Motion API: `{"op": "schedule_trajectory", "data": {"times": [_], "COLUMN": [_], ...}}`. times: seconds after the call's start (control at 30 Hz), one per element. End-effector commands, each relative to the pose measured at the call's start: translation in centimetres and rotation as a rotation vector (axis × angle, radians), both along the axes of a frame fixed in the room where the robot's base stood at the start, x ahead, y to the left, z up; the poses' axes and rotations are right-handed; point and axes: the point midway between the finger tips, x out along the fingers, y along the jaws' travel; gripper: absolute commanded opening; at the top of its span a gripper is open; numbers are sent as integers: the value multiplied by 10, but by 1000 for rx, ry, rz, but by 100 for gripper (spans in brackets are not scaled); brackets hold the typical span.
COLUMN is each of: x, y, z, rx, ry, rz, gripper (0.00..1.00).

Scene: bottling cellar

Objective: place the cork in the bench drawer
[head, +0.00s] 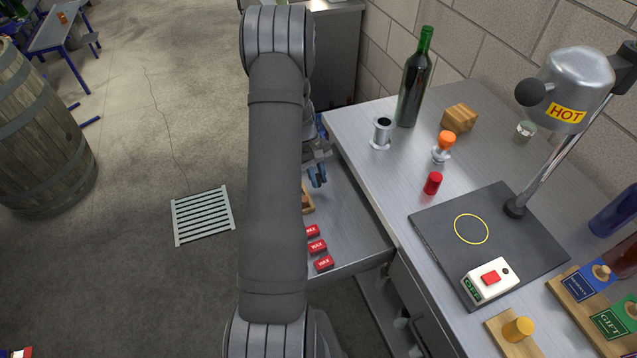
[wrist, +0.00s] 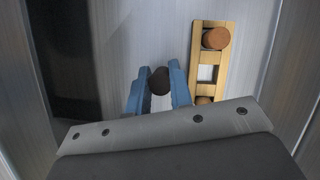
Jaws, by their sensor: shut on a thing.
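My gripper (head: 317,172) is inside or just above the open bench drawer (head: 350,235). In the wrist view its blue fingers (wrist: 159,82) are shut on a dark brown round-ended cork (wrist: 160,78). The cork is between the fingertips, over the bare metal drawer floor (wrist: 115,55), left of a wooden rack. I cannot tell whether the cork touches the floor. In the head view the cork is hidden by the gripper and arm.
The wooden rack (wrist: 222,65) in the drawer holds a brown cork (wrist: 215,38) and another (wrist: 204,100), with an empty square slot between. Red wax blocks (head: 318,246) lie at the drawer's near end. A green bottle (head: 415,80) stands on the bench (head: 395,160) to the right.

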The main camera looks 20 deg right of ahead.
Motion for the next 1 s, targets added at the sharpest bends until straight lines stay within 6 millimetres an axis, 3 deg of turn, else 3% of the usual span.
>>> {"op": "schedule_trajectory", "data": {"times": [0.17,0.53,0.57,0.67,1.0], "x": [-1,0,0,0,0], "y": [0,0,0,0,0], "z": [-24,-29,-28,-28,-25], "rx": [0,0,-1,-1,0], "ry": [2,1,1,1,0], "rz": [0,-1,-1,-1,-1], "gripper": [0,0,24,41,41]}}
